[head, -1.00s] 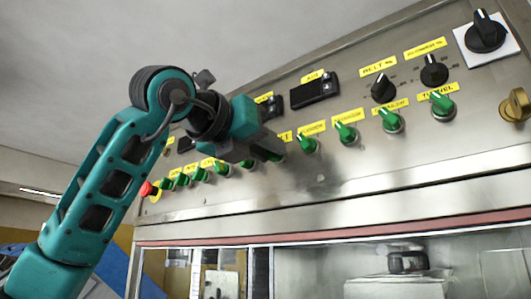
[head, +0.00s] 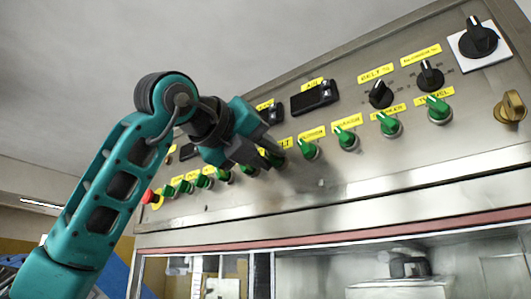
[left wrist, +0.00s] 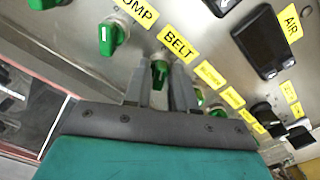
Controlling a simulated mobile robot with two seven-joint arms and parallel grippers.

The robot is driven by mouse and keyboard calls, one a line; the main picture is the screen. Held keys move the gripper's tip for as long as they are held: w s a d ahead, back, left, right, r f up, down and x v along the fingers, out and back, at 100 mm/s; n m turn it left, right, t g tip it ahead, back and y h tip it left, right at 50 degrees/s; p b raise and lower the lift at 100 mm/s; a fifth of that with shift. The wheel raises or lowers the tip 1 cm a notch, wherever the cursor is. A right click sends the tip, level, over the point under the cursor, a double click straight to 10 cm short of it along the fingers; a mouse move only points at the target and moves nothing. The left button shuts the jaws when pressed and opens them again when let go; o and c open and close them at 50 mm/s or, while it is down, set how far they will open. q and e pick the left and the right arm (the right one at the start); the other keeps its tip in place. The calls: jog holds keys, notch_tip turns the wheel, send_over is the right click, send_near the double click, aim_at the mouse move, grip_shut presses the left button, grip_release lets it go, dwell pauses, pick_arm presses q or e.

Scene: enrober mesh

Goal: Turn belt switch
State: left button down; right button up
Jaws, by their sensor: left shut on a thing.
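The belt switch is a green knob (left wrist: 159,72) under a yellow BELT label (left wrist: 178,45) on the steel control panel (head: 225,200). In the left wrist view it sits between the two fingers of my left gripper (left wrist: 162,85), which is shut on it. In the head view my left gripper (head: 262,160) is at the panel and partly hides the knob. My right gripper is in neither view.
Several other green knobs (head: 347,138) line the panel on both sides, close to the gripper. A red button (head: 148,196) is at the far left of the row. Black dials (head: 380,94), black displays (head: 315,96) and a brass knob (head: 511,108) are also on the panel.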

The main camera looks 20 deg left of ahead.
pick_arm(q)
jog(key=c, duration=1.2)
grip_release()
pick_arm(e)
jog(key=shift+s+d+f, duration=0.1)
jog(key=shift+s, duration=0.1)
pick_arm(q)
jog(key=shift+o, duration=0.2)
jog(key=shift+s, duration=0.1)
jog(key=shift+s+a, duration=0.15)
jog(key=shift+s, duration=0.1)
jog(key=b+v, duration=0.1)
jog(key=v, duration=1.1)
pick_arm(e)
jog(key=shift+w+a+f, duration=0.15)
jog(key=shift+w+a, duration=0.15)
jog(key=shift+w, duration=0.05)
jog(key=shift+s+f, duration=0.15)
